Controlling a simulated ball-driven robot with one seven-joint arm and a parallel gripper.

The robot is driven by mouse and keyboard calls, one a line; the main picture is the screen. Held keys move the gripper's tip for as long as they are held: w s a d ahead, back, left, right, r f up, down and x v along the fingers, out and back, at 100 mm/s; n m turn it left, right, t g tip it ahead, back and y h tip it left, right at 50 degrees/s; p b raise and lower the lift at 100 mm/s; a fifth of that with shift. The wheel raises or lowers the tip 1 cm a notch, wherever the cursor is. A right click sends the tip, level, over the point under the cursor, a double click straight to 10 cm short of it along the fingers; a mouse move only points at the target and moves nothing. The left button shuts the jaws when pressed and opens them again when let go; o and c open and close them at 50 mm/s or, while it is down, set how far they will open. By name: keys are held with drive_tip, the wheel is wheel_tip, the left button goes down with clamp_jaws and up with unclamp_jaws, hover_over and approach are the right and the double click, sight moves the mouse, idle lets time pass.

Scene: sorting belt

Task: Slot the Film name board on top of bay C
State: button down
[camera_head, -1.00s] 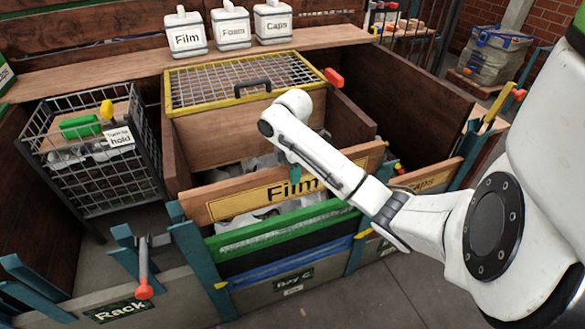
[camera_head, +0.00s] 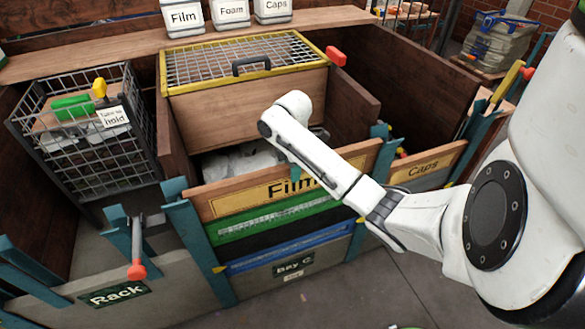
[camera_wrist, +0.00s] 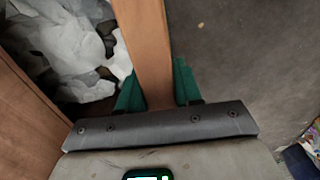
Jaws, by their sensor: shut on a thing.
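The Film name board (camera_head: 235,200) is a long wooden plank with a yellow Film label, partly hidden by my arm. My gripper (camera_head: 296,172) is shut on its top edge near the middle; the wrist view shows the teal fingers (camera_wrist: 158,88) on both sides of the plank (camera_wrist: 146,45). The board stands upright across the front of bay C (camera_head: 265,280), directly above the green board (camera_head: 240,224), with no clear gap between them. Its ends are at the teal posts, left (camera_head: 190,235) and right (camera_head: 378,150); I cannot tell how deep they sit.
A blue board (camera_head: 270,260) lies below the green one. White film scraps (camera_head: 240,162) lie in the bay behind, under a yellow-framed mesh lid (camera_head: 245,60). A wire basket (camera_head: 90,140) stands left, the Caps board (camera_head: 425,168) right.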

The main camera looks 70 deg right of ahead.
drive_tip(key=shift+f, duration=0.2)
drive_tip(key=shift+f+b, duration=0.35)
drive_tip(key=c, duration=1)
unclamp_jaws()
drive_tip(key=o, duration=0.3)
drive_tip(key=shift+f, duration=0.1)
wheel_tip(320, 180, up, 11)
drive_tip(key=p, duration=0.4)
drive_tip(key=shift+f, duration=0.1)
